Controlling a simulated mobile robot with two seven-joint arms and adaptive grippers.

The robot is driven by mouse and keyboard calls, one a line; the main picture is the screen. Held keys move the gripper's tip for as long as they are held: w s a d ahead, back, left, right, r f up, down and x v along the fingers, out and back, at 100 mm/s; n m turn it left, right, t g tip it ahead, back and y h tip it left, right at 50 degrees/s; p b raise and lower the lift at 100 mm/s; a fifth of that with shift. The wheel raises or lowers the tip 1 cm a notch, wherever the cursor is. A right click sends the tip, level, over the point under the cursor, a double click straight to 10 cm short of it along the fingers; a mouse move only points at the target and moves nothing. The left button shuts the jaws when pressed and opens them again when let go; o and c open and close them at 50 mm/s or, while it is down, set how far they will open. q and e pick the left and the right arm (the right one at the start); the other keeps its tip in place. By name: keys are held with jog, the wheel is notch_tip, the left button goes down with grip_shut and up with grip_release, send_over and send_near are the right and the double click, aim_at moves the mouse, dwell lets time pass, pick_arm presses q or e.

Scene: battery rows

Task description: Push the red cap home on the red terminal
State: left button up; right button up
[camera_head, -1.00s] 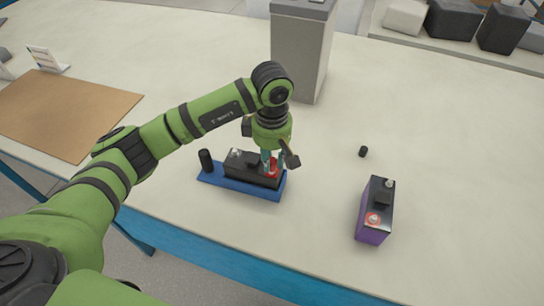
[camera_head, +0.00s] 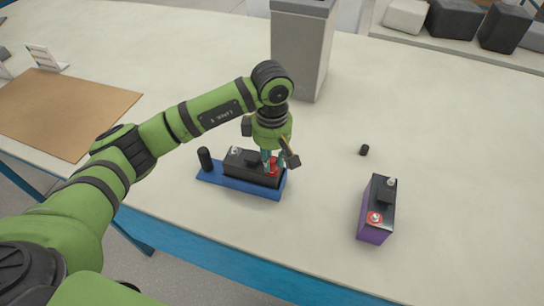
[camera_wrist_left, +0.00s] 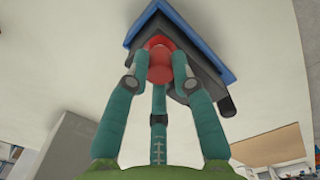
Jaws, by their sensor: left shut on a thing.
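My left gripper (camera_head: 271,166) points down at the right end of a black battery (camera_head: 248,168) on a blue tray (camera_head: 232,184). Its fingers are shut around the red cap (camera_wrist_left: 160,68), which also shows as a patch of red in the head view (camera_head: 273,171). In the left wrist view the cap is at the red terminal (camera_wrist_left: 157,42) on the battery's top. The cap appears to touch the terminal, but I cannot tell how deep it sits. The fingers partly hide the cap in the head view. My right gripper is not in view.
A black cylinder (camera_head: 204,159) stands at the tray's left end. A purple battery (camera_head: 374,225) stands to the right, with a small black cap (camera_head: 364,150) behind it. A tall grey box (camera_head: 298,55) is behind my gripper. A brown mat (camera_head: 65,110) lies left.

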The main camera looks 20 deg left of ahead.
pick_arm(q)
jog(key=shift+f+b, duration=0.45)
jog(key=shift+b, duration=0.05)
dwell(0.3)
jog(key=o, duration=1.3)
jog(key=shift+o, duration=0.2)
jog(key=shift+r+p, duration=1.6)
jog(key=shift+r, duration=1.95)
